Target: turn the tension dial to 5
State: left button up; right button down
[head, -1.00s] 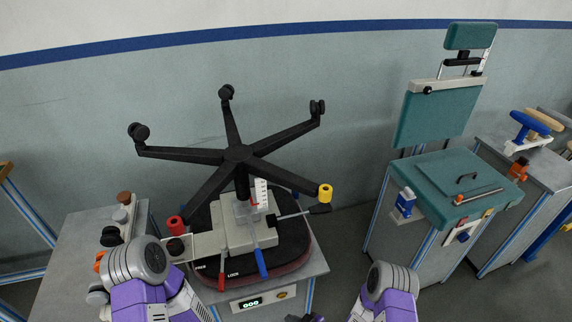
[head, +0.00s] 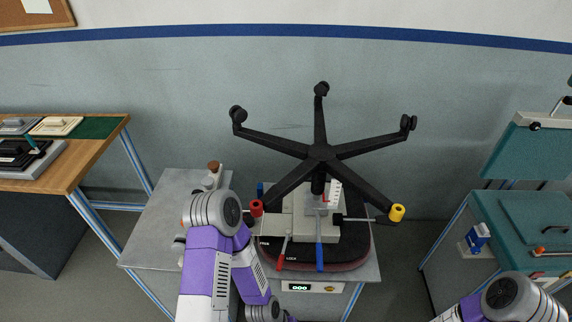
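An upside-down chair base (head: 319,153) with black legs and casters stands on a grey mechanism (head: 304,228) over a dark padded seat. A red lever (head: 282,254) and a blue lever (head: 319,256) hang at the mechanism's front. I cannot pick out a tension dial with a readable number; a black knob at the mechanism's left is mostly hidden by my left arm.
The grey table (head: 155,235) carries the chair and several small knobs at its left. A wooden-topped bench (head: 60,178) with trays stands at the left. Floor shows between the table and that rig.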

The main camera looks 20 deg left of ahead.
aim_at(249, 220)
jog(key=u, duration=1.5)
jog(key=i, duration=0.15)
jog(key=z, duration=0.4)
